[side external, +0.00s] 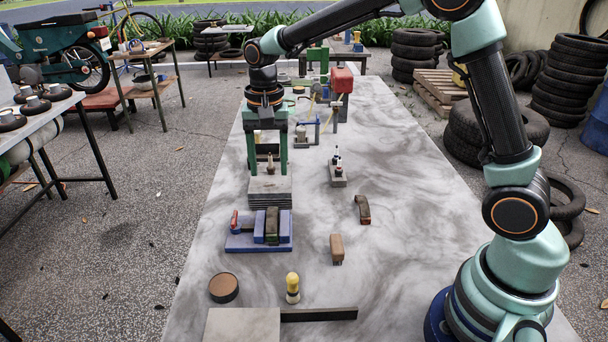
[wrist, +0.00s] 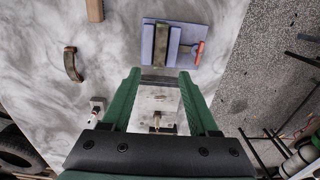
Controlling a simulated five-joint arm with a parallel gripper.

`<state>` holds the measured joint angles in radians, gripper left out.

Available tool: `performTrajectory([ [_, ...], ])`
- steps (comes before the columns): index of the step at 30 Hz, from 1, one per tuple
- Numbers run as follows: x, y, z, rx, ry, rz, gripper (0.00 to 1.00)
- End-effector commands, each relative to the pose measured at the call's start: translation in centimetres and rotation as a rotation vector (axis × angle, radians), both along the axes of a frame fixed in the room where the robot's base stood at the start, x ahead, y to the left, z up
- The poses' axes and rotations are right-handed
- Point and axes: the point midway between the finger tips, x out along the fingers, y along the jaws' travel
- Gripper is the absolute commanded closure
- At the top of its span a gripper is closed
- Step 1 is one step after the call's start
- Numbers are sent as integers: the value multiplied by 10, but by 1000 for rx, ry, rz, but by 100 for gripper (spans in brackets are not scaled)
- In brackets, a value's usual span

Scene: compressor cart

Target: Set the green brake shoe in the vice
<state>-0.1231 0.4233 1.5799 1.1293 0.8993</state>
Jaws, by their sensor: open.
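The blue vice (side external: 240,241) with a red handle stands on the grey table; it also shows at the top of the wrist view (wrist: 150,35). A dark green block-like piece (side external: 272,225), seemingly the green brake shoe, sits in the vice against the blue jaw; its olive edge shows in the wrist view (wrist: 182,55). Whether it is clamped tight I cannot tell. My gripper (side external: 268,172) points down behind the vice, over a stack of grey plates (side external: 270,194). Its green fingers stand apart and look empty, also in the wrist view (wrist: 160,78).
A dark brown shoe (side external: 362,208) and a brown block (side external: 337,248) lie right of the vice. A round brown tin (side external: 224,287) and a yellow-topped brush (side external: 292,287) stand in front. A small metal fitting (side external: 338,170) stands right of the plates. The table's right side is mostly bare.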

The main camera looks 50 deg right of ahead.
Motion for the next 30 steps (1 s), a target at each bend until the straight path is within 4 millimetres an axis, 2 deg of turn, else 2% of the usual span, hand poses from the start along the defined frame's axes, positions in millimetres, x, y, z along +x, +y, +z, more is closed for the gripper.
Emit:
performTrajectory([
  [5,-19,-10,30,3,-66,93,40],
  [9,-47,-22,58,-7,-151,225,40],
  [15,-92,-37,82,-47,-270,418,40],
  [19,-121,-45,88,-90,-344,541,40],
  [24,-150,-52,85,-150,-417,673,40],
  [30,-164,-56,81,-192,-457,750,40],
])
